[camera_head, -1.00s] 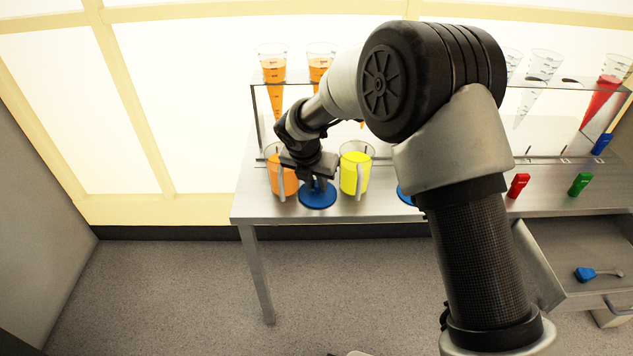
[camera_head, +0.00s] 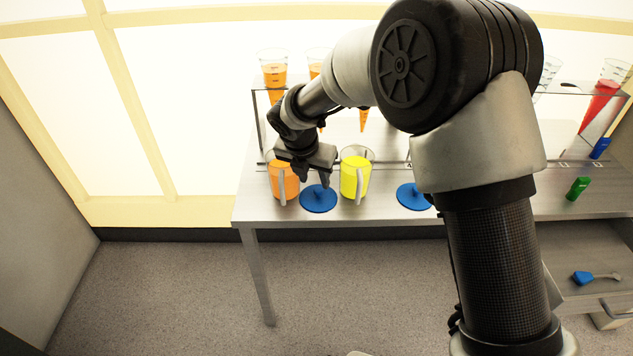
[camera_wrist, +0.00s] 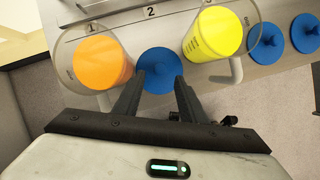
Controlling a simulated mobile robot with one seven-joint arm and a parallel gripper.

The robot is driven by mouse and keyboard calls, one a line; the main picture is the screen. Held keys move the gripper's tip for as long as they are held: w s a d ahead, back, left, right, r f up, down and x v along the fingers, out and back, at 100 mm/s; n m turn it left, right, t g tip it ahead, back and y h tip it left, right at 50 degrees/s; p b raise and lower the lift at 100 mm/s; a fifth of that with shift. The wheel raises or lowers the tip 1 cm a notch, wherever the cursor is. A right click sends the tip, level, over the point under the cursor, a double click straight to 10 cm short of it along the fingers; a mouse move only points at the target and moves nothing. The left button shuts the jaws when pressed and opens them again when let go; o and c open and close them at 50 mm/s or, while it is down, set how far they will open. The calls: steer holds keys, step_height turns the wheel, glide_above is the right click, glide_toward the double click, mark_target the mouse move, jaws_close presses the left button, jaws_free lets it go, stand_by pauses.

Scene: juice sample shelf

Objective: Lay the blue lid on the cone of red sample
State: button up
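A blue lid with a knob (camera_head: 318,200) lies on the table between the orange and yellow jugs; it also shows in the wrist view (camera_wrist: 158,66). My gripper (camera_head: 315,181) is open and empty just above this lid, its fingers (camera_wrist: 160,82) apart on either side of it in the wrist view. A second blue lid (camera_head: 412,196) lies right of the yellow jug. The wrist view shows two blue lids (camera_wrist: 268,44) (camera_wrist: 305,33) on that side. The cone of red sample (camera_head: 600,104) stands in the rack at the far right, its top uncovered.
The orange jug (camera_head: 284,184) and yellow jug (camera_head: 354,180) stand close on both sides of my gripper. Orange cones (camera_head: 273,78) hang in the rack (camera_head: 262,128) behind. A green object (camera_head: 577,188) stands at right above an open drawer (camera_head: 600,240) holding a blue brush (camera_head: 584,278).

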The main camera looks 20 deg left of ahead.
steer(key=p+v, duration=0.1)
steer(key=v, duration=0.5)
steer(key=shift+r, duration=0.2)
steer(key=shift+d, duration=0.1)
